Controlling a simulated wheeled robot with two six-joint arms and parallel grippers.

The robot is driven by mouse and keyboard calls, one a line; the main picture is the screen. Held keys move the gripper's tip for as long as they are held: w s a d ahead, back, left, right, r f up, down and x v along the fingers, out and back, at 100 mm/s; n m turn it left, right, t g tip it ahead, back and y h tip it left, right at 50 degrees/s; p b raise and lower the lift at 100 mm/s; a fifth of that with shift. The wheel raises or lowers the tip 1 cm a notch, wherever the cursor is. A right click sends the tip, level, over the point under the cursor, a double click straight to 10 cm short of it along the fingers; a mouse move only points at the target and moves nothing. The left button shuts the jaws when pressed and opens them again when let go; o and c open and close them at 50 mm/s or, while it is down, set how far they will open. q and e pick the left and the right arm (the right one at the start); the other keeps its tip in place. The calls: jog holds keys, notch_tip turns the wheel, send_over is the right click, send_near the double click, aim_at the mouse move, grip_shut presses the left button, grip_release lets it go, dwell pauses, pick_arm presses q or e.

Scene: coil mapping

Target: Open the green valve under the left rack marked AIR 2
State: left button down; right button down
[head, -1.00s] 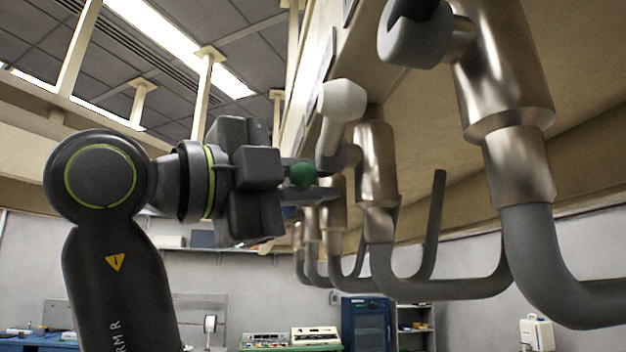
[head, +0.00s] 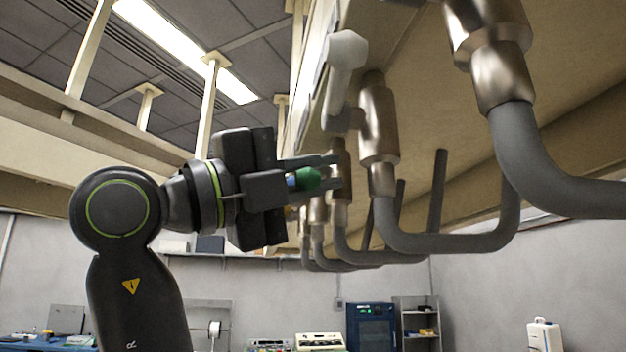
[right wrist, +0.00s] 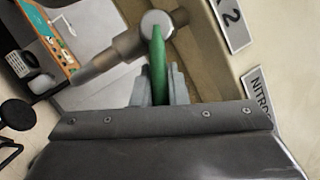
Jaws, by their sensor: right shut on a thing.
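My right gripper (head: 322,178) reaches in from the left in the head view, under the rack. It is shut on the green valve (head: 307,179), whose rounded green part shows between the fingers. In the right wrist view the green valve handle (right wrist: 158,65) runs from between the fingers up to a pale round hub (right wrist: 157,24) on a metal pipe. A sign (right wrist: 218,22) ending in "2" is beside it on the rack face; the rest of its text is cut off. My left gripper is not in view.
A white valve (head: 346,50) with a metal pipe fitting (head: 379,125) stands close to the right of my gripper. Grey bent pipes (head: 450,240) hang below the rack. A sign reading "NITRO" (right wrist: 257,92) is partly visible. Open air lies below my right arm.

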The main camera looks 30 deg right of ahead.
jog(key=shift+w+d+f+m+g+b, duration=0.15)
jog(key=shift+f+m+g+b, duration=0.35)
jog(key=shift+m, duration=0.7)
jog(key=shift+g, duration=0.3)
jog(key=c, duration=1.7)
grip_release()
jog(key=shift+o, duration=1.8)
jog(key=shift+s+d+r, duration=0.1)
jog(key=shift+s+d, duration=0.05)
jog(key=shift+s, duration=0.2)
jog(key=shift+w, duration=0.15)
jog(key=shift+r, duration=0.1)
